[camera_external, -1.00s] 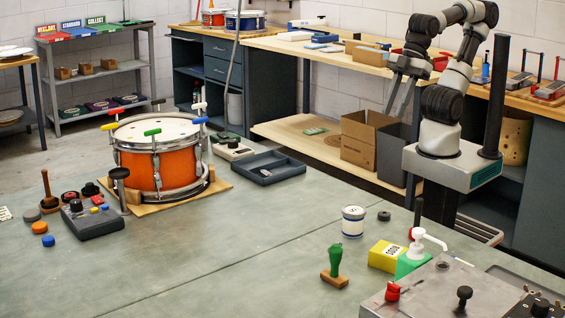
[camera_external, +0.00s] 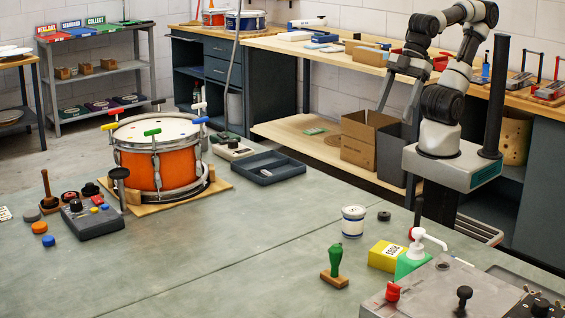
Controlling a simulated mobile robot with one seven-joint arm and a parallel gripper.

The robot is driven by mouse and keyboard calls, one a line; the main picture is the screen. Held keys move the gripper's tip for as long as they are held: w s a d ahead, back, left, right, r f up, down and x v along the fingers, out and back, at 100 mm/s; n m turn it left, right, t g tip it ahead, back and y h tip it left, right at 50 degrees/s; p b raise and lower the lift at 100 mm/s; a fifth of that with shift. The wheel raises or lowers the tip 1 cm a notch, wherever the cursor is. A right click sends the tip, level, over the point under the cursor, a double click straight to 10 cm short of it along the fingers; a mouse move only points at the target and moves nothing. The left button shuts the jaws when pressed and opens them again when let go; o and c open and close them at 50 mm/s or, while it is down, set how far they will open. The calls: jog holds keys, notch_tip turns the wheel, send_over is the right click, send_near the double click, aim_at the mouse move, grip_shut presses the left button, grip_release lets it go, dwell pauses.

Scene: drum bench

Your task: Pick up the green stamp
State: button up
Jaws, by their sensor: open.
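The green stamp (camera_external: 335,262) has a green handle on a wooden base and stands upright on the grey bench top (camera_external: 210,265), near the front right. My gripper (camera_external: 385,98) hangs from my arm at the upper right, well above and behind the stamp. It is empty and far from the stamp.
A white and blue tin (camera_external: 353,221) and a yellow box (camera_external: 387,255) stand close to the stamp. A green bottle with a white pump (camera_external: 413,262) and a metal plate with knobs (camera_external: 440,290) lie to the right. An orange drum (camera_external: 158,168) stands at left. The middle bench is clear.

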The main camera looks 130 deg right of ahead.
jog(key=w+a+r+p, duration=0.2)
jog(key=w+r, duration=0.2)
jog(key=w, duration=0.6)
jog(key=t+p, duration=0.1)
jog(key=p, duration=0.2)
send_over(335, 266)
jog(key=s+d, duration=0.1)
jog(key=s, duration=0.9)
notch_tip(335, 266, down, 10)
jog(key=x, duration=1.2)
jog(key=shift+s+a+b, duration=0.1)
jog(key=shift+b, duration=0.2)
jog(key=shift+x, duration=2.9)
jog(key=shift+a, duration=0.1)
jog(key=c, duration=1.1)
